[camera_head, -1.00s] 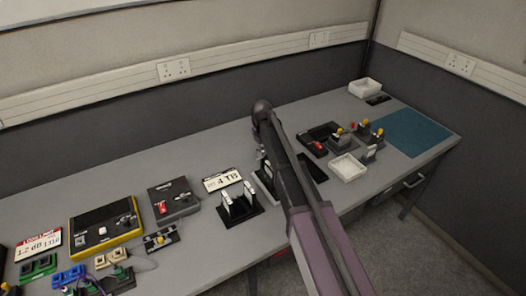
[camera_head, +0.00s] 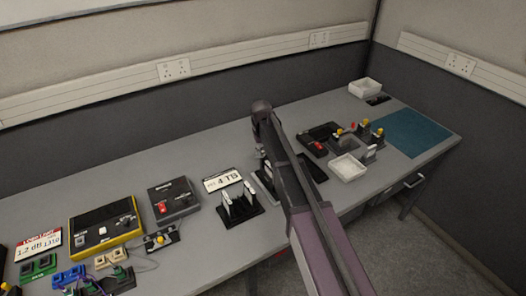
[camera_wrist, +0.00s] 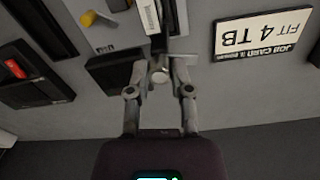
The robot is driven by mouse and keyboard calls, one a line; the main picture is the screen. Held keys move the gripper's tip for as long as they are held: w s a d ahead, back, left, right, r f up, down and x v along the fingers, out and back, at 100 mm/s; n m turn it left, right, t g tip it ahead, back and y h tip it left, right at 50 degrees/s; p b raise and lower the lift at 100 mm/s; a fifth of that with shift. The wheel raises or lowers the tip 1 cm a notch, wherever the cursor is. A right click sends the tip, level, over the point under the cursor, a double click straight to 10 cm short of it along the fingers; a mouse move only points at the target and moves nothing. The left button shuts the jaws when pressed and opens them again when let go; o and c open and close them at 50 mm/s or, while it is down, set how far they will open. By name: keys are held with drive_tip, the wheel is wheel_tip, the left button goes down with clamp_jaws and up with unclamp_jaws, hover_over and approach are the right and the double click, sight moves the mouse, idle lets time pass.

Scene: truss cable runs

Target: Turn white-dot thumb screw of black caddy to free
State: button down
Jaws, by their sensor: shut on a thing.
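In the wrist view my gripper (camera_wrist: 160,73) is shut on a small pale round thumb screw (camera_wrist: 159,77). The screw sits at the near edge of a black caddy (camera_wrist: 110,74), which is partly hidden behind the fingers. A white dot on the screw is too small to make out. A pale labelled upright part (camera_wrist: 149,17) stands just beyond the fingertips. In the head view my arm covers most of the caddy and the gripper.
A job card reading FIT 4 TB (camera_wrist: 262,34) lies to the right in the wrist view, and in the head view (camera_head: 222,180). A black stand with white uprights (camera_head: 238,208) is close by. A white tray (camera_head: 347,167) and a blue mat (camera_head: 408,132) lie to the right.

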sight(263, 152)
drive_tip(key=c, duration=0.5)
unclamp_jaws()
drive_tip(key=shift+n, duration=0.4)
drive_tip(key=n, duration=1.3)
wheel_tip(263, 152, up, 14)
drive_tip(key=p, duration=1.4)
drive_tip(key=s+d+f+m+b, duration=0.8)
drive_tip(key=s+d, duration=0.2)
drive_tip(key=s, duration=0.1)
drive_tip(key=s+d+f+m+y+b, duration=0.1)
drive_tip(key=s+d+f+m+b, duration=0.6)
drive_tip(key=s+d+f+b, duration=0.2)
drive_tip(key=shift+s+d+m+y, duration=0.35)
drive_tip(key=shift+s+d, duration=0.35)
drive_tip(key=shift+s, duration=0.25)
